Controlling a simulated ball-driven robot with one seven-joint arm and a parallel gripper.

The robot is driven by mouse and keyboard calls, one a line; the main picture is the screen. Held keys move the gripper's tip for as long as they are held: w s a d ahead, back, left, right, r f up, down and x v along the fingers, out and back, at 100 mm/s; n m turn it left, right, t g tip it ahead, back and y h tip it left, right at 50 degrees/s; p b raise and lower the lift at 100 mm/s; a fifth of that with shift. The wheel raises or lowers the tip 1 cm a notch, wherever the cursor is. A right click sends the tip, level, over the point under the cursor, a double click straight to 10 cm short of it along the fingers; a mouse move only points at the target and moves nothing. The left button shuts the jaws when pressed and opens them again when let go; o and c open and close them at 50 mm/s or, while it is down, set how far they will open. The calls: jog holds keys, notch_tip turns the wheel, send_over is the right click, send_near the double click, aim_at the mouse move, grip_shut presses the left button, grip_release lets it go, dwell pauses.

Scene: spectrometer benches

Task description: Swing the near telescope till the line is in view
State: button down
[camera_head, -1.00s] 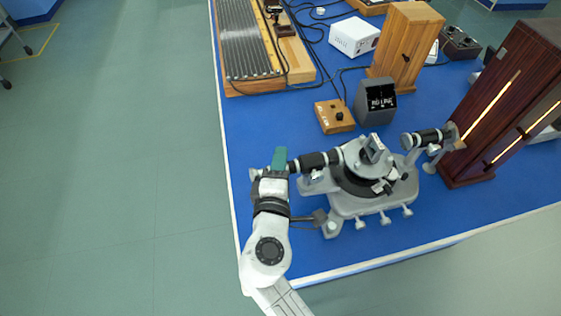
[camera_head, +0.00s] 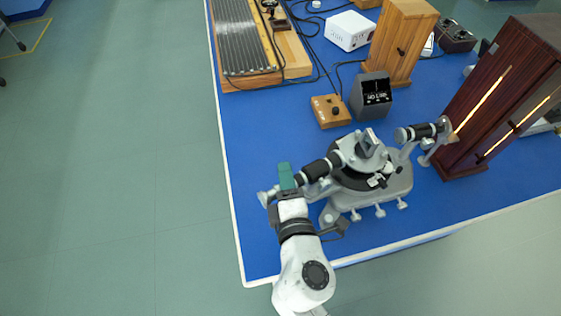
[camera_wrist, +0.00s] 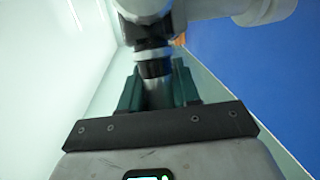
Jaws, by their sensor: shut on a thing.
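The spectrometer (camera_head: 372,188) stands on the blue bench, grey with a black round table. Its near telescope (camera_head: 318,168), a black tube with pale rings, points to the lower left. My gripper (camera_head: 286,180) is at its outer end, with green fingers. In the wrist view the green fingers (camera_wrist: 158,88) are shut on either side of the telescope tube (camera_wrist: 155,68). The collimator (camera_head: 420,132) on the right faces a dark wooden lamp housing (camera_head: 500,90) with glowing slits. A grey display box (camera_head: 371,96) shows small white text, perhaps "NO LINE".
A wooden box with a knob (camera_head: 331,111) sits behind the spectrometer. A tall wooden cabinet (camera_head: 402,42), a white box (camera_head: 350,31) and a ribbed rack (camera_head: 243,40) with cables are farther back. The bench's left edge (camera_head: 229,180) is near my gripper; floor beyond it is clear.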

jog(key=shift+s+d+f+n+y, duration=0.15)
jog(key=shift+s+d+n+y, duration=0.2)
jog(key=shift+s, duration=0.2)
jog(key=c, duration=0.9)
grip_release()
jog(key=shift+s, duration=0.1)
jog(key=b+v, duration=0.2)
jog(key=v, duration=0.8)
jog(key=shift+s, duration=0.25)
jog(key=shift+d, duration=0.1)
